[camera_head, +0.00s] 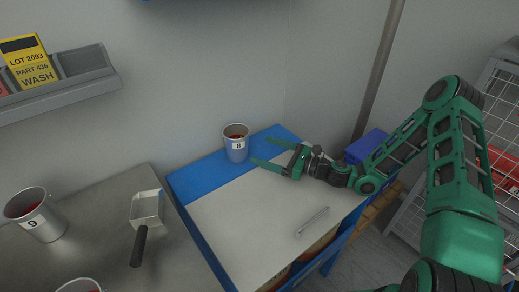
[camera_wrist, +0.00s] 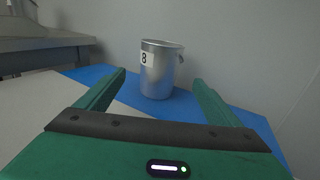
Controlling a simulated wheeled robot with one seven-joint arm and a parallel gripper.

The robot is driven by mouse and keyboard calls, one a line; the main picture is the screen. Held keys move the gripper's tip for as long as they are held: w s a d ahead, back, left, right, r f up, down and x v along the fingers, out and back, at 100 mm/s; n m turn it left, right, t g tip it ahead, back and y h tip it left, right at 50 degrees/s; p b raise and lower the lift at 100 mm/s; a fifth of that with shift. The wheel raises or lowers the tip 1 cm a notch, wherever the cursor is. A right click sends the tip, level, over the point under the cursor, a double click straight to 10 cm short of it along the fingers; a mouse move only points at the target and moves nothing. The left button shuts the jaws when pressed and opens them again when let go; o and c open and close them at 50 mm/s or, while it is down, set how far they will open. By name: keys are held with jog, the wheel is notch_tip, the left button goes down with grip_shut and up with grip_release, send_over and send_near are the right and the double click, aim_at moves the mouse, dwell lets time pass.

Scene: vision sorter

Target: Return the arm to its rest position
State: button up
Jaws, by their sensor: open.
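My gripper (camera_head: 266,152) is green, open and empty, at the end of my green arm reaching in from the right in the head view. Its fingers point left toward a metal cup labelled 8 (camera_head: 236,143). The cup stands upright on the blue strip of a white-topped table (camera_head: 240,215) and holds something red. In the wrist view the cup (camera_wrist: 158,70) stands beyond the open fingertips (camera_wrist: 160,80), with a visible gap between it and the gripper.
A metal bench (camera_head: 100,215) on the left holds a cup labelled 9 (camera_head: 36,214) and a scoop (camera_head: 146,210). A handle-like bar (camera_head: 312,222) is on the white table. A pole (camera_head: 378,70) and a wire rack (camera_head: 500,130) stand at right. A shelf (camera_head: 60,90) hangs on the wall.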

dwell(0.5)
